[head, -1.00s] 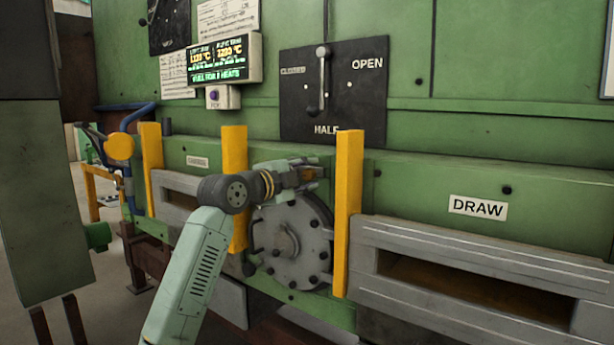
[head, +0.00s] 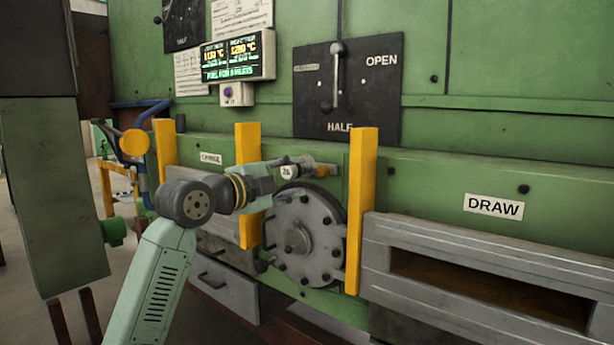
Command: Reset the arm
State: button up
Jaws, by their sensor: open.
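My arm rises from the bottom left in the head view and bends at the elbow. My gripper (head: 318,170) points right, above the round bolted cover (head: 303,238) and just left of the right yellow post (head: 362,210). Its jaws are open, and I see nothing held in them. They are small here, and I cannot tell whether they touch anything. The lever (head: 337,75) on the black plate (head: 388,105) stands upright, with its knob at the top.
Yellow posts (head: 248,145) stand close around the arm. The draw slot (head: 490,285) in its grey frame lies at the right, under the DRAW label (head: 494,206). A lit display (head: 238,57) hangs at the upper left. A grey drawer front (head: 222,285) sits low behind the arm.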

jog(key=shift+v, duration=0.95)
jog(key=shift+s, duration=0.1)
